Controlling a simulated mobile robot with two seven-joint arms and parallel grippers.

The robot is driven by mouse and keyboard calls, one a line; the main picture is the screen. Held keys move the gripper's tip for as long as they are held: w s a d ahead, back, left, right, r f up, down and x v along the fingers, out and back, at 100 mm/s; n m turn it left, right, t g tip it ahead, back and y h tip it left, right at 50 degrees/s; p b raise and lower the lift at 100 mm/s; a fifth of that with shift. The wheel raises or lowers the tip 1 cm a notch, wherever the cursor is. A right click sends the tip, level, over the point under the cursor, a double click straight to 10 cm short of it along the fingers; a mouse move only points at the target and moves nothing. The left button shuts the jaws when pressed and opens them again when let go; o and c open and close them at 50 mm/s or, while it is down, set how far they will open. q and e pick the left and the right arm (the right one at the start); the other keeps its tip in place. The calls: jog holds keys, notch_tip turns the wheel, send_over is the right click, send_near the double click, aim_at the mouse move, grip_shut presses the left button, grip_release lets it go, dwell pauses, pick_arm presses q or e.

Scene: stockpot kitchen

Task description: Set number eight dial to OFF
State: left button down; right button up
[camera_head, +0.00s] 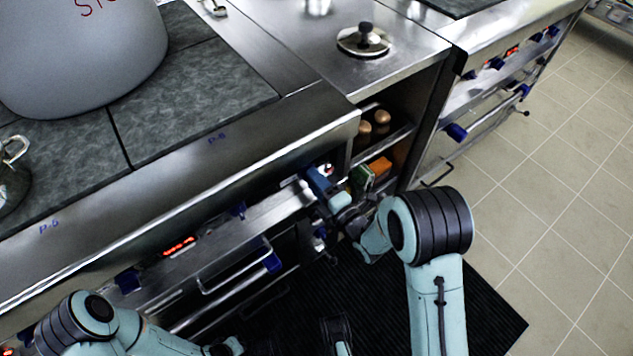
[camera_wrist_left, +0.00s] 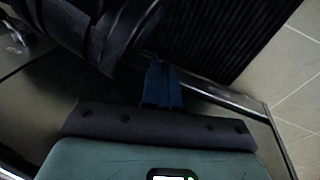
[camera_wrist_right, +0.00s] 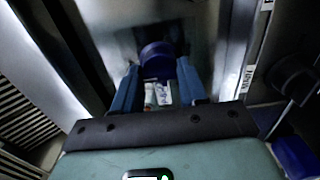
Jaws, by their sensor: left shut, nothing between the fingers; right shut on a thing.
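A round dark-blue dial (camera_wrist_right: 157,58) on a metal panel shows in the right wrist view. My right gripper (camera_wrist_right: 157,72) is shut on it, with a blue finger on each side. Small printed marks show between the fingers, but I cannot read the dial's setting. In the head view my right gripper (camera_head: 320,182) is at the stove's front panel and mostly hides this dial. My left gripper (camera_wrist_left: 162,86) is shut and empty, away from the dials.
Other blue dials (camera_head: 238,210) and a red display (camera_head: 179,246) line the front panel, with an oven handle (camera_head: 235,268) below. A large grey stockpot (camera_head: 80,50) stands on the hob. An open shelf (camera_head: 390,142) holds brown round items right of my right gripper.

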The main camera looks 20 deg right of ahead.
jog(key=shift+d, duration=0.1)
jog(key=o, duration=1)
jog(key=shift+s, duration=0.1)
pick_arm(q)
jog(key=shift+w+d+r+t+p, duration=0.2)
jog(key=shift+w+r+t+p, duration=0.35)
jog(key=shift+w+r, duration=0.7)
pick_arm(e)
jog(key=shift+v, duration=6.65)
